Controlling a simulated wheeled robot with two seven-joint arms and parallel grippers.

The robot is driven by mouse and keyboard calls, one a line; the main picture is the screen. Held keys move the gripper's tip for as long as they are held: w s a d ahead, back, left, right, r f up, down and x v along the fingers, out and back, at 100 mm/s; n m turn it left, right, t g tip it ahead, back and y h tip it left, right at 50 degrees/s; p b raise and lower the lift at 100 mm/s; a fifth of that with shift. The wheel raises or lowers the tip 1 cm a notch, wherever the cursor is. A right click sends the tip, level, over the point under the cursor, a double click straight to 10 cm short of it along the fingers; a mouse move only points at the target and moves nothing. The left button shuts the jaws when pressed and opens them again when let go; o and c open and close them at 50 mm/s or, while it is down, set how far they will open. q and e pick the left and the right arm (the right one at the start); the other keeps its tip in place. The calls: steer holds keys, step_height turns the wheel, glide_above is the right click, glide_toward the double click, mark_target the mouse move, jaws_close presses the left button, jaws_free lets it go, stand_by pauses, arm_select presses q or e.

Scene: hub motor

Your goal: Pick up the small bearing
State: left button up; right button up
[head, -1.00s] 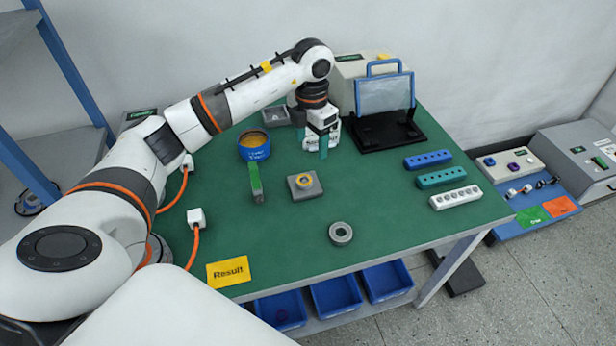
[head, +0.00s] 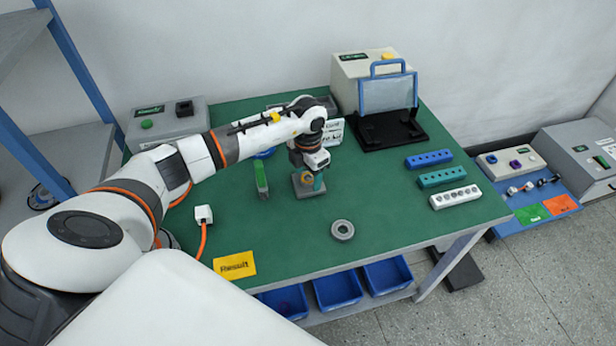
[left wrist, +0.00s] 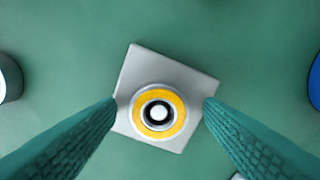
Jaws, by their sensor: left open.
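A grey square block (left wrist: 130,115) lies on the green table, with a yellow ring (left wrist: 137,110) on top. Inside the ring sits a small round part with a dark ring and bright centre, which looks like the small bearing (left wrist: 147,112). My left gripper (left wrist: 160,103) is open and points down over the block, its teal fingers on either side of the ring. I cannot tell whether the fingers touch anything. In the head view my left gripper (head: 309,180) partly hides the block (head: 304,193). My right gripper is not in view.
A grey ring (head: 342,230) lies in front of the block. A green upright piece (head: 261,179) stands left of it. Blue, teal and white (head: 454,197) strips with holes lie to the right. A black stand (head: 385,131) is at the back. The front right tabletop is clear.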

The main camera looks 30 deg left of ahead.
arm_select(q)
steer(key=c, duration=1.1)
steer(key=shift+r, duration=0.1)
